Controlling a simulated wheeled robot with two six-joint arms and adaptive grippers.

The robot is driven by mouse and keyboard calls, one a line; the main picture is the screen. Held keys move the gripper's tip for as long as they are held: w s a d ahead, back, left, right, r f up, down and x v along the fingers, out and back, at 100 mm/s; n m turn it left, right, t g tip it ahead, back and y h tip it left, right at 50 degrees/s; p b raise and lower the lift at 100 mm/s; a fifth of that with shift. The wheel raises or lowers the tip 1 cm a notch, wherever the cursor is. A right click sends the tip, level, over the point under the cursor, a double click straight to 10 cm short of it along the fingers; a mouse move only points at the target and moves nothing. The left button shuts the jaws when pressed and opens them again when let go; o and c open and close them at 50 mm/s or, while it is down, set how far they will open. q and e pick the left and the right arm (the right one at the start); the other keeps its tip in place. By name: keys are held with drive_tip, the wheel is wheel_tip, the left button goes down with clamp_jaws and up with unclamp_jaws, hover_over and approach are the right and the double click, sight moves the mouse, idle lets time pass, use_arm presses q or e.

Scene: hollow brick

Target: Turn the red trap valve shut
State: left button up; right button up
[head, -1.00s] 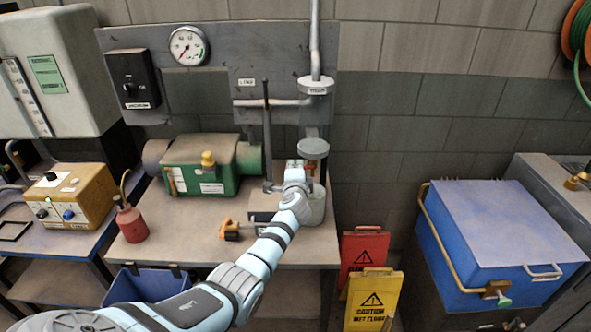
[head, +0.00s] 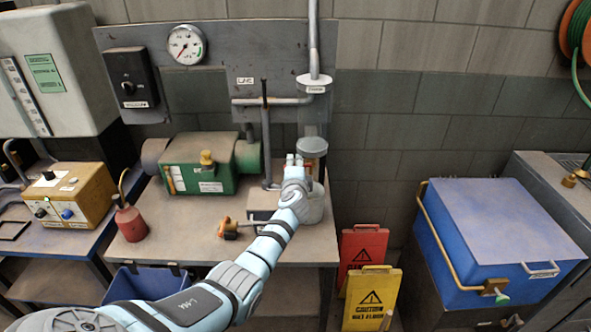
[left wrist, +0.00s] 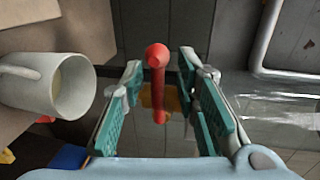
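My left gripper (head: 294,162) is at the trap on the wall pipe, in front of the lower end of its clear body (head: 313,147). In the left wrist view my left gripper (left wrist: 160,78) is open. Its two teal-padded fingers stand on either side of the red valve handle (left wrist: 157,82), with a visible gap on both sides. A brass-coloured part (left wrist: 172,98) shows behind the handle. In the head view I cannot make out the red handle; the gripper and wrist cover that spot. My right gripper is in neither view.
A white mug (left wrist: 72,90) stands beside the gripper, partly hidden by my wrist in the head view (head: 314,208). A green pump (head: 200,165), a red oil can (head: 131,222) and an orange-knobbed part (head: 229,229) lie on the bench. Caution signs (head: 372,300) stand right of it.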

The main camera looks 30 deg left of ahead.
use_arm(q)
drive_tip(key=v, duration=1.2)
